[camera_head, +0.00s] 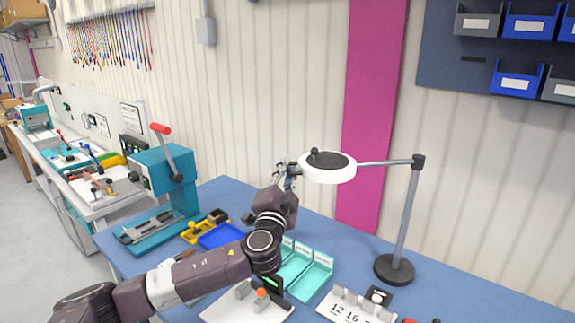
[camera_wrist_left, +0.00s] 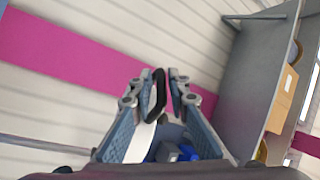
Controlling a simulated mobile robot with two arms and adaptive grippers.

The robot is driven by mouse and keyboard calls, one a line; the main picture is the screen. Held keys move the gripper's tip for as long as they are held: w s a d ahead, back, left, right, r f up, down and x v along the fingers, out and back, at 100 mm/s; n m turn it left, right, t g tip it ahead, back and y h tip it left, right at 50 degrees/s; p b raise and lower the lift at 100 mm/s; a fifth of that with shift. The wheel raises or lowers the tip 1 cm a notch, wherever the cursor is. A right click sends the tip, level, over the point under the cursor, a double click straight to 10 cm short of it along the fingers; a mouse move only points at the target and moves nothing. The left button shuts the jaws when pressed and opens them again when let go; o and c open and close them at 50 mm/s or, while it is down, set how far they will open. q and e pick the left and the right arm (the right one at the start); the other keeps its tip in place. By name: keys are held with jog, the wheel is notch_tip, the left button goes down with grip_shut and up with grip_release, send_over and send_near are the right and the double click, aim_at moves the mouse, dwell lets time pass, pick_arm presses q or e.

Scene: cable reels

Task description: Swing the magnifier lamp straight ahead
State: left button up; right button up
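The magnifier lamp has a round white head (camera_head: 328,169) with a dark top and a small black knob on its far-left rim. A grey arm (camera_head: 385,163) joins the head to an upright post (camera_head: 408,215) on a round black base at the right. The head points left from the post. My left gripper (camera_head: 290,172) is raised just left of the lamp head. In the left wrist view my left gripper's fingertips (camera_wrist_left: 161,92) are close together, with dark shapes at the tips. Whether they grip part of the lamp is unclear. My right gripper is out of view.
The blue table (camera_head: 345,253) holds teal trays (camera_head: 312,281), a blue tray (camera_head: 221,236) and a teal lever press (camera_head: 160,172). A white numbered board (camera_head: 345,306) is at the front. Blue and grey bins (camera_head: 530,22) hang at upper right.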

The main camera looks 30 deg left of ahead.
pick_arm(q)
jog(key=shift+r, duration=0.1)
jog(key=c, duration=0.3)
grip_shut()
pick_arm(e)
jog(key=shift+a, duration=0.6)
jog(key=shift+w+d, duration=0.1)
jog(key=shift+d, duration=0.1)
